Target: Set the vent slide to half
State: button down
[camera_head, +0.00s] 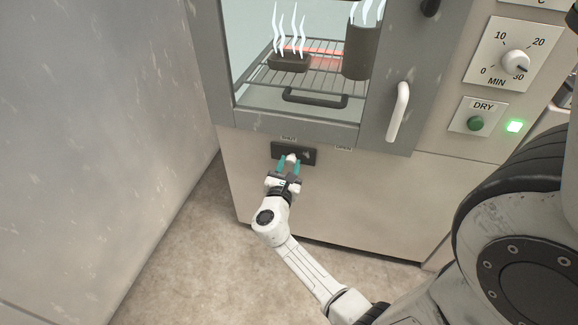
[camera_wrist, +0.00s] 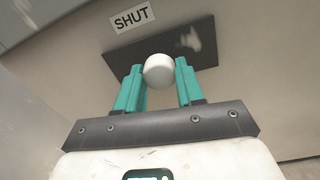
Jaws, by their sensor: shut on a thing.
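The vent slide (camera_head: 307,155) is a dark plate with a white round knob, low on the cabinet front under the oven window. It also shows in the wrist view (camera_wrist: 120,58), with its knob (camera_wrist: 160,71) near its middle. The slide lies below the SHUT label (camera_head: 289,139), left of the OPEN label (camera_head: 343,148). My gripper (camera_head: 289,164) has its teal fingers on either side of the knob and is shut on it. The fingers hide part of the plate's lower edge in the wrist view.
Above are the oven door with a white handle (camera_head: 398,112), and a rack (camera_head: 325,80) bearing steaming dark vessels. A timer dial (camera_head: 515,62), green DRY button (camera_head: 476,123) and lit green lamp (camera_head: 514,126) are at right. A grey wall (camera_head: 90,130) stands at left.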

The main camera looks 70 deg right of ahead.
aim_at(315, 159)
jog(key=s, duration=0.7)
jog(key=shift+d+p, duration=0.25)
jog(key=shift+p, duration=0.05)
jog(key=c, duration=0.7)
grip_release()
jog(key=s+a+p, duration=0.1)
jog(key=a+p, duration=0.1)
jog(key=a, duration=0.8)
jog(key=shift+a, duration=0.35)
jog(key=shift+s, duration=0.1)
